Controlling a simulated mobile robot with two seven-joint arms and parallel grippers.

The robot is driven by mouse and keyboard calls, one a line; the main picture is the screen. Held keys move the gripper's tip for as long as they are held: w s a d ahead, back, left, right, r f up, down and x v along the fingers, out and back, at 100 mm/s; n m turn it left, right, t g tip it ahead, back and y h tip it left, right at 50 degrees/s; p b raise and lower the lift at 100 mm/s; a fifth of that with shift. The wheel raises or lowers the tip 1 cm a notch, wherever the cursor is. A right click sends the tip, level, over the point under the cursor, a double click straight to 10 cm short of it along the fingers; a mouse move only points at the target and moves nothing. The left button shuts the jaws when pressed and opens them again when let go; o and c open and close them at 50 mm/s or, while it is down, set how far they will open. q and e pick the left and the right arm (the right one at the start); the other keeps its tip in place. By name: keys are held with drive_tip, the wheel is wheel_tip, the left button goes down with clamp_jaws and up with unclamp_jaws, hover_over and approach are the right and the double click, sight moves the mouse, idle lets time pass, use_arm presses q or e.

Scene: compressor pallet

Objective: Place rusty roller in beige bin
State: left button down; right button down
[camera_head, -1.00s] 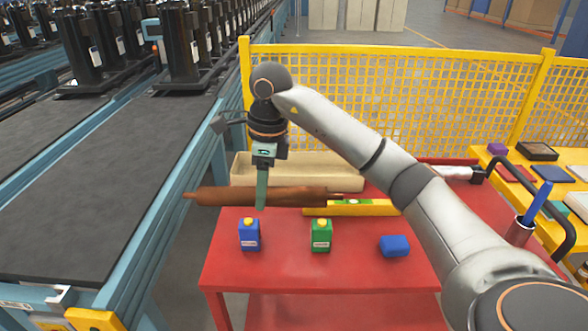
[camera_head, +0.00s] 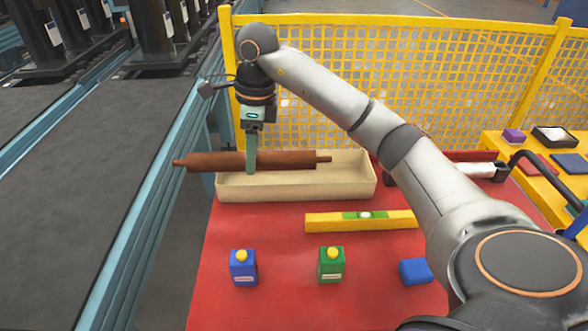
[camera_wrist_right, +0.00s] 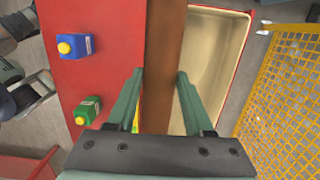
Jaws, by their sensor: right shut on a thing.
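The rusty roller (camera_head: 212,162) is a long brown cylinder with thin ends. My right gripper (camera_head: 251,168) is shut on it near its middle and holds it level. The beige bin (camera_head: 320,187) is a long open box at the back of the red table. In the head view the roller overlaps the bin's left part, and its left end sticks out past the bin's left wall. In the right wrist view the roller (camera_wrist_right: 163,60) lies between the fingers (camera_wrist_right: 160,74), alongside the bin (camera_wrist_right: 215,55), whose visible inside is empty. My left gripper is out of view.
A yellow level (camera_head: 335,222) lies in front of the bin. A blue bottle (camera_head: 243,268), a green bottle (camera_head: 331,265) and a blue block (camera_head: 416,271) stand farther forward. A yellow mesh fence (camera_head: 330,95) rises behind; a conveyor (camera_head: 70,220) runs at left.

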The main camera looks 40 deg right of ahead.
drive_tip(key=d+f, duration=0.2)
drive_tip(key=d, duration=0.1)
drive_tip(key=d+f, duration=0.3)
drive_tip(key=d, duration=0.1)
drive_tip(key=w+d+f, duration=0.1)
drive_tip(key=d+f, duration=0.1)
drive_tip(key=d, duration=0.2)
drive_tip(key=shift+d+f, duration=0.7)
drive_tip(key=shift+f, duration=0.15)
drive_tip(key=shift+w+d+f, duration=0.1)
drive_tip(key=shift+d+f, duration=0.05)
drive_tip(key=shift+f, duration=0.75)
drive_tip(key=shift+d+f, duration=0.15)
drive_tip(key=shift+f, duration=0.75)
drive_tip(key=shift+f+b, duration=0.2)
drive_tip(key=shift+b, duration=0.1)
drive_tip(key=shift+c, duration=1.4)
unclamp_jaws()
